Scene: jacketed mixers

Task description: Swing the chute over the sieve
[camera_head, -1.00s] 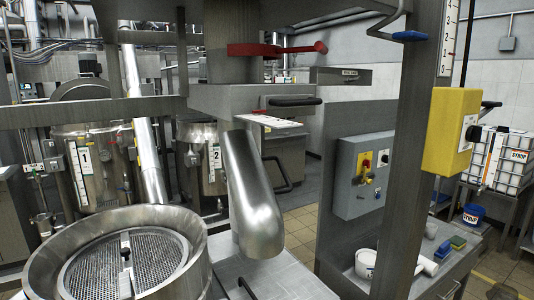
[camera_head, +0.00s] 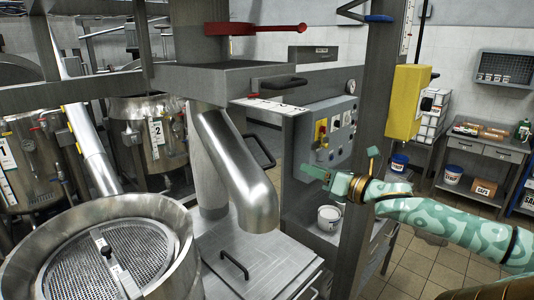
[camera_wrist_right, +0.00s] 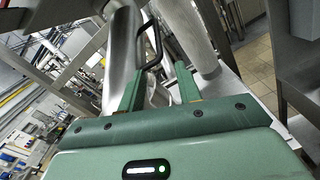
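The chute (camera_head: 235,165) is a bent shiny steel pipe hanging below a grey housing. Its open lower end is to the right of the sieve, over a flat steel top. A black loop handle (camera_head: 262,152) shows on its right side. The sieve (camera_head: 112,258) is a round perforated plate with a crossbar, inside a wide steel rim at lower left. My right gripper (camera_head: 340,164) is green, open and empty, to the right of the chute and apart from it. In the right wrist view a black handle (camera_wrist_right: 150,45) shows beyond the spread fingers. My left gripper is out of view.
A grey post with a yellow box (camera_head: 408,102) stands behind my right arm. A control box (camera_head: 331,132) and a white bucket (camera_head: 329,217) are near the gripper. A red lever (camera_head: 255,29) sits above the housing. Steel tanks stand behind the sieve.

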